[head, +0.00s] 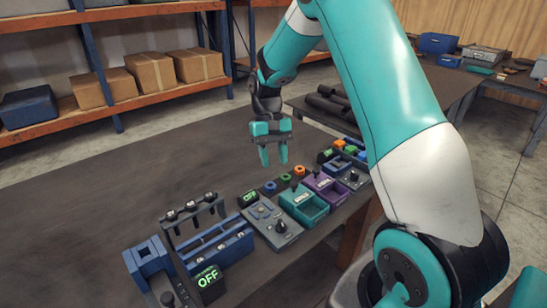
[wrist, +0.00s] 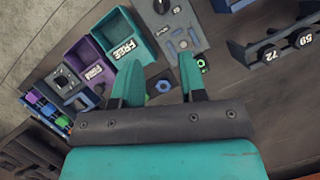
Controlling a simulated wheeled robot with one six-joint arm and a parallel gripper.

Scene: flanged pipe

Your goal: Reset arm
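My gripper (head: 273,153) hangs from my teal and white arm over the table, with its fingers pointing down. The two teal fingers are apart with nothing between them. In the wrist view my gripper (wrist: 160,80) is likewise open and empty, its fingertips above the gap between the teal bin and the grey panel. The fingers look clear of the table and of the things on it.
The dark table (head: 110,190) is bare at left. Along its front stand a blue fixture (head: 220,248), a display reading OFF (head: 208,280), a grey knob panel (head: 270,222), a teal bin (head: 304,207), a purple bin (head: 326,188) and small coloured nuts. Shelves with boxes (head: 152,72) stand behind.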

